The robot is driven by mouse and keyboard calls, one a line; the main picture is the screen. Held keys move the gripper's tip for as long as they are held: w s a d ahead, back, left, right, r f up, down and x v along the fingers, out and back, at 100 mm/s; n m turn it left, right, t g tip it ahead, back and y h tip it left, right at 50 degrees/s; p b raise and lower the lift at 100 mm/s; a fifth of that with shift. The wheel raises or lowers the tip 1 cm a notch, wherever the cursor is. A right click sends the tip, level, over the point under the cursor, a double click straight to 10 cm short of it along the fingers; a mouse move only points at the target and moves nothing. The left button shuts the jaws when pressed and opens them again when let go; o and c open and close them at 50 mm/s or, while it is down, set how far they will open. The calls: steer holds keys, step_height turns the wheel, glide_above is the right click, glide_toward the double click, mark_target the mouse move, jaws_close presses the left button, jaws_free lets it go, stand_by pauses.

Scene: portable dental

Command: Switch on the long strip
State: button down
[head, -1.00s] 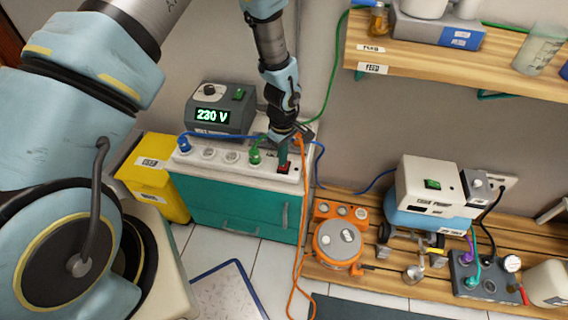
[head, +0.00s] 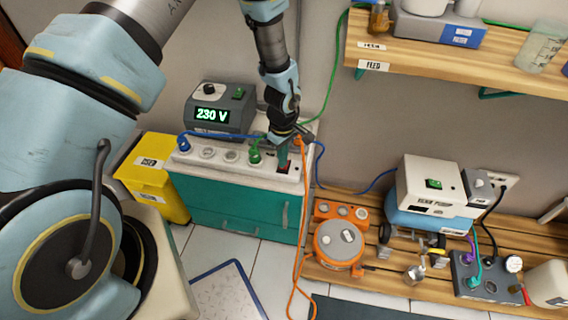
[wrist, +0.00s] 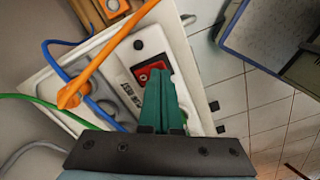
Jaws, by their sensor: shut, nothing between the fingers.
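The long strip (head: 212,158) is a white power strip lying on top of the teal cabinet, with several round sockets in a row. Blue and green plugs sit in some of its sockets. Its red switch (wrist: 151,72) is set in a black frame at the strip's right end and shows partly behind my fingers in the wrist view. My gripper (wrist: 160,85) has teal fingers, shut and empty, with the tips over or against the switch. I cannot tell whether they touch it. In the head view my gripper (head: 283,152) points down at that end. No lit lamp shows on the switch.
An orange cable (wrist: 110,52) and a blue cable (wrist: 65,60) pass close beside my gripper. A grey box (head: 220,112) reading 230 V stands behind the strip. The teal cabinet (head: 235,205) is below. An orange reel (head: 338,245) and white pump unit (head: 435,185) stand to the right.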

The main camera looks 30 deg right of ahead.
steer(key=shift+f, duration=0.4)
steer(key=shift+r, duration=0.1)
steer(key=shift+r+p, duration=2.1)
steer(key=shift+r, duration=1.35)
steer(key=w+a+r+m+p, duration=0.1)
steer(key=w+a+r, duration=0.4)
steer(key=a+r, duration=0.35)
steer(key=w+a+r+m+p, duration=0.1)
steer(key=w+a+r, duration=0.5)
steer(key=r, duration=0.4)
steer(key=s+a+r+m+p, duration=0.1)
steer(key=s+a+r, duration=0.3)
steer(key=a+r, duration=0.3)
steer(key=s+a+r+m+t+p, duration=0.1)
steer(key=a+r, duration=0.6)
steer(key=a, duration=0.7)
steer(key=s+p, duration=0.1)
steer(key=s, duration=0.1)
steer(key=shift+s+a+r+m+t, duration=0.25)
steer(key=shift+s+a+m+t, duration=0.05)
steer(key=shift+s+a, duration=0.1)
